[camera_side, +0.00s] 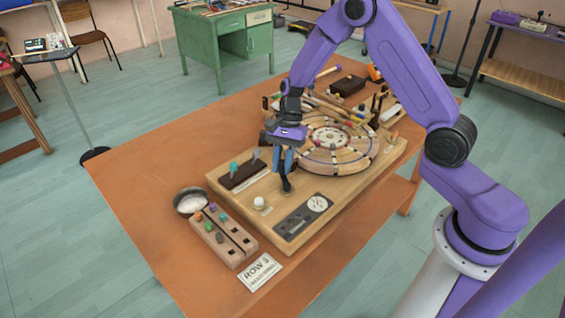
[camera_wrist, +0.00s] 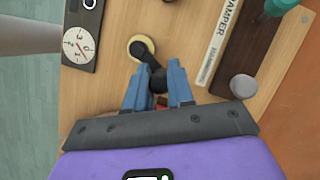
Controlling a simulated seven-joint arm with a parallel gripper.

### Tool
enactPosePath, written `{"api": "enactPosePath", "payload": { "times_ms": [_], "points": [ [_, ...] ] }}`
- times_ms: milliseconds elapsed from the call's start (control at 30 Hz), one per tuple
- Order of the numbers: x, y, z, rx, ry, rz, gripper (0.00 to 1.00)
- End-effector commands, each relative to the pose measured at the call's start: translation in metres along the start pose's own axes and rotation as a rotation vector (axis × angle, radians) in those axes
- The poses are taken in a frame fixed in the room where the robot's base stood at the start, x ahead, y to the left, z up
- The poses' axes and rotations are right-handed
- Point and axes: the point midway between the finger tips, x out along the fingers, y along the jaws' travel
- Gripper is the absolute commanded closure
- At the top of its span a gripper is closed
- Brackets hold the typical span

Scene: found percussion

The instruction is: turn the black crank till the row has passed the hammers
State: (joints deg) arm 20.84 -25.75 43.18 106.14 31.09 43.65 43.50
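The black crank (camera_side: 286,186) stands near the front of the wooden instrument board. In the wrist view, the crank's black arm (camera_wrist: 149,58) runs from a pale brass hub (camera_wrist: 141,46) to a round knob between my fingers. The round wooden disc (camera_side: 352,158) with rings of coloured pegs lies behind. Hammers near the disc are partly hidden by my arm and too small to tell.
A dial (camera_side: 317,203) sits on a dark panel right of the crank; it also shows in the wrist view (camera_wrist: 78,45). A dark damper block (camera_side: 243,171) with teal and grey levers is left. A peg rack (camera_side: 222,236), bowl (camera_side: 190,201) and ROW 3 card (camera_side: 259,271) lie in front.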

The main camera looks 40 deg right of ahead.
Motion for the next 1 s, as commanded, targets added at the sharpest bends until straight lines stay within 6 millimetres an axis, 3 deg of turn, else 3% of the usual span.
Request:
{"api": "enactPosePath", "payload": {
  "times_ms": [467,1000],
  "points": [
    [0.0,-0.004,0.002,-0.069,0.001,0.027,1.0],
    [0.006,-0.017,0.017,-0.49,0.001,0.201,1.0]
  ]
}}
